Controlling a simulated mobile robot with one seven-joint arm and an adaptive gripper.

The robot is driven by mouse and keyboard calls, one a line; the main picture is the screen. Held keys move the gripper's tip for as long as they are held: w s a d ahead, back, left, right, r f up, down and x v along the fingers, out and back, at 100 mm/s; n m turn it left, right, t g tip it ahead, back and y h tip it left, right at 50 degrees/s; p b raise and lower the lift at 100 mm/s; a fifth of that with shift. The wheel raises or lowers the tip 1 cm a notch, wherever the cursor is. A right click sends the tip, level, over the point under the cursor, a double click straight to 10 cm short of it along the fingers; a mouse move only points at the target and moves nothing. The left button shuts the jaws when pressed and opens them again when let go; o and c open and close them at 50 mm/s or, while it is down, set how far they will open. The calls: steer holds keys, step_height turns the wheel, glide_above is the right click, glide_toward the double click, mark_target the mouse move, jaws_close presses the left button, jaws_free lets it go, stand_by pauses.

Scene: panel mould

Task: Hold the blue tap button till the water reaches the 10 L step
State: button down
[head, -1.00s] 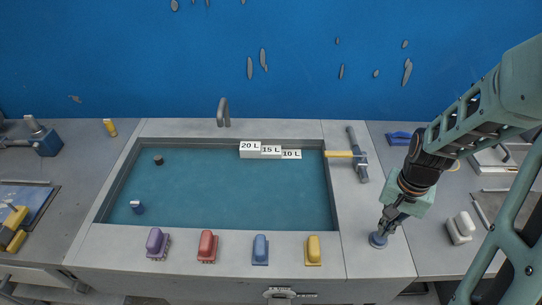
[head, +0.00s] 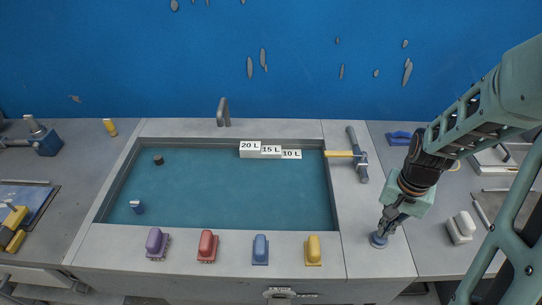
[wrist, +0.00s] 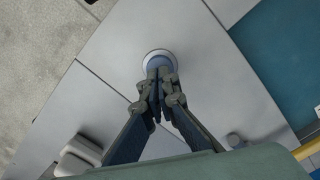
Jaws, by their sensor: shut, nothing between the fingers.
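The round blue tap button (head: 379,241) is on the grey top right of the basin. My gripper (head: 384,231) is shut and points down on it, its fingertips appearing to touch the button. In the wrist view the closed fingertips (wrist: 158,74) overlap the button's blue face (wrist: 152,59), inside a pale ring. How far the button is pressed cannot be told. Teal water (head: 230,190) spreads across the sunken basin. White steps labelled 20 L (head: 250,149), 15 L (head: 271,152) and 10 L (head: 292,155) stand at its back right. The exact waterline on the 10 L step is too small to read.
The grey tap (head: 223,112) stands behind the basin. Purple (head: 155,242), red (head: 207,246), blue (head: 260,249) and yellow (head: 313,250) brushes line the front edge. A white-handled brush (head: 461,228) stands right of my gripper.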

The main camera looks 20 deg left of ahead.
steer(key=shift+f+b, duration=0.85)
steer(key=shift+f, duration=0.25)
steer(key=shift+r, duration=0.1)
stand_by(1.0)
step_height(320, 180, up, 7)
steer(key=p, duration=0.5)
stand_by(0.5)
